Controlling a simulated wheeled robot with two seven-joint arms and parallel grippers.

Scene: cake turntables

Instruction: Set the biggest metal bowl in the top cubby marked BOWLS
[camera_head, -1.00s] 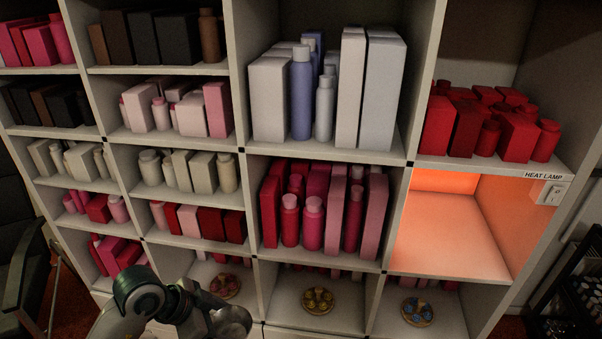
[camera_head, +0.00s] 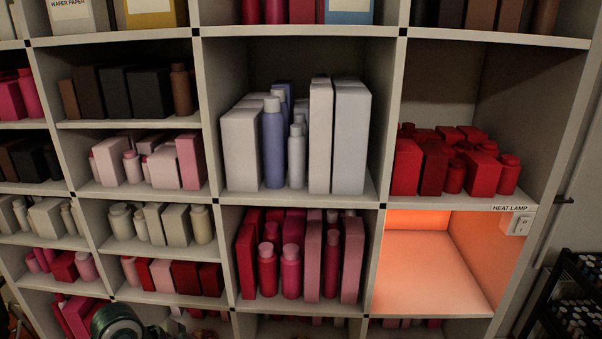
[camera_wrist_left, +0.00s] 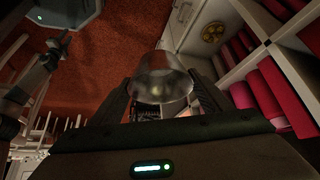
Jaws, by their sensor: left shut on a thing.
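A shiny metal bowl (camera_wrist_left: 165,78) shows in the left wrist view. My left gripper (camera_wrist_left: 160,98) is shut on it, with a dark finger on either side. The bowl is off the floor, in front of the shelving. In the head view only a piece of my left arm shows at the bottom left edge, and the bowl is out of that view. I see no cubby marked BOWLS in either view. My right gripper is not in view.
A tall white shelf unit (camera_head: 298,30) holds boxes and bottles in most cubbies. A lit orange cubby (camera_head: 430,265) under a HEAT LAMP label (camera_head: 509,209) is empty. A dark rack (camera_head: 570,310) stands at lower right. Reddish carpet (camera_wrist_left: 115,45) covers the floor.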

